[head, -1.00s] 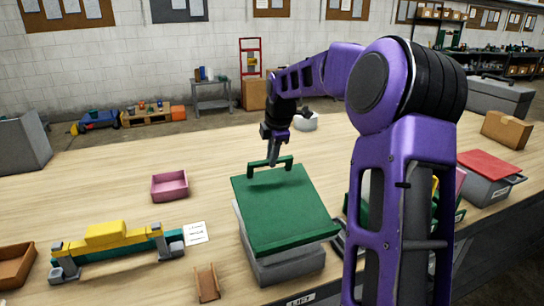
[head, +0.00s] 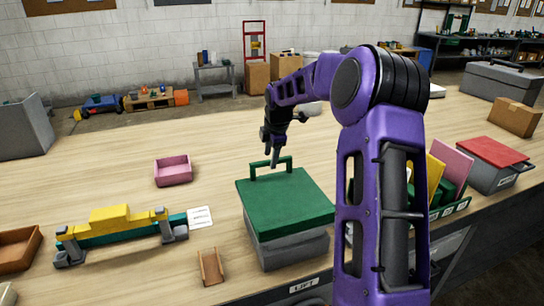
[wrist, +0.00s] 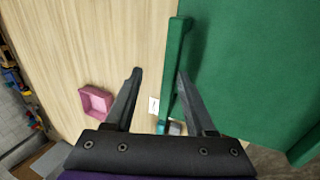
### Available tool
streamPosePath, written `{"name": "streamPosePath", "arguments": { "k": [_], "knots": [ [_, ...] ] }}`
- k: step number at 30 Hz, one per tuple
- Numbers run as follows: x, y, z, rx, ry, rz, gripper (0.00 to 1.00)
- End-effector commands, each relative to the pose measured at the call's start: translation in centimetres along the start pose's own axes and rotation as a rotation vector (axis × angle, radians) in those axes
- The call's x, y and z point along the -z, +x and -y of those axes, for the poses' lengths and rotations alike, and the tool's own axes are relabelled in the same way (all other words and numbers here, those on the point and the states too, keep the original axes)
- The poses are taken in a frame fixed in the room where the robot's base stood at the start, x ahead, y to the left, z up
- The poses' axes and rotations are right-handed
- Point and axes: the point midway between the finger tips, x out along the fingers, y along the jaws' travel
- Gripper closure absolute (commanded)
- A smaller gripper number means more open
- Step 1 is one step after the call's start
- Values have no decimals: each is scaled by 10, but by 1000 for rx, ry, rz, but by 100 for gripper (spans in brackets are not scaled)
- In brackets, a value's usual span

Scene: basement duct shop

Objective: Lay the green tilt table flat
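The green tilt table (head: 290,203) sits on its grey base near the front edge of the workbench in the head view. My gripper (head: 275,164) points down at this handle. In the wrist view my gripper (wrist: 160,72) is open, and the handle bar (wrist: 174,75) lies between the fingers, close to the right one. The green top (wrist: 245,70) fills the right side there. Whether a finger touches the bar is unclear.
A pink tray (head: 173,171), a yellow-and-teal fixture (head: 115,227) and a small wooden holder (head: 211,267) stand to the left. A grey box with a red lid (head: 494,163) and a rack of coloured panels (head: 452,175) stand right. The bench behind the table is mostly clear.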

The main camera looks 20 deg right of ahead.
Motion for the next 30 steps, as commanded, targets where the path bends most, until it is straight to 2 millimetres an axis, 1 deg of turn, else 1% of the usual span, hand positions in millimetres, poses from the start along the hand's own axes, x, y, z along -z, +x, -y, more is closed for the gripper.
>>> {"name": "streamPosePath", "arguments": {
  "k": [10, 14, 17, 20, 24, 30],
  "knots": [
    [0, -1, 1, 2, 1, -1, 50],
    [0, -9, 0, 1, 2, -1, 50],
    [0, -26, 0, 0, 2, 1, 50],
    [-1, -48, 0, -1, 3, 2, 50],
    [-1, -84, -1, -2, 2, 2, 50],
    [0, -131, -1, 0, 1, 1, 50]
  ]
}}
